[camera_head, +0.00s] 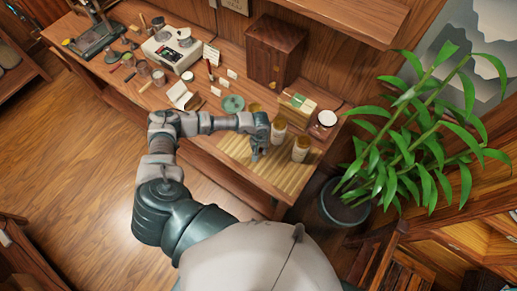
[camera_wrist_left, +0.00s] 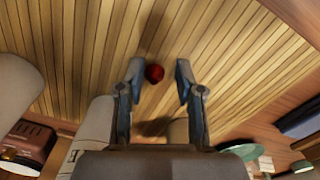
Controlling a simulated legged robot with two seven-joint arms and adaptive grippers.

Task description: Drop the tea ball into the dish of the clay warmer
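My left gripper (camera_head: 256,151) is low over the slatted bamboo mat. In the left wrist view my left gripper (camera_wrist_left: 158,75) has its two fingers apart. A small dark red ball (camera_wrist_left: 154,73), likely the tea ball, shows between the fingertips, nearer the left finger; I cannot tell whether it touches it. In the head view the ball is hidden by the gripper. Several tan cylinders stand around the mat, one (camera_head: 278,131) beside the gripper and one (camera_head: 301,149) to its right. I cannot tell which, if any, is the clay warmer, and no dish is clear. My right gripper is out of view.
The bamboo mat (camera_head: 273,176) has bare room at its front. Behind it are a green disc (camera_head: 232,103), a wooden cabinet (camera_head: 275,50) and a box (camera_head: 296,106). A white scale-like device (camera_head: 172,48) stands farther left. A potted plant (camera_head: 345,205) stands right of the bench.

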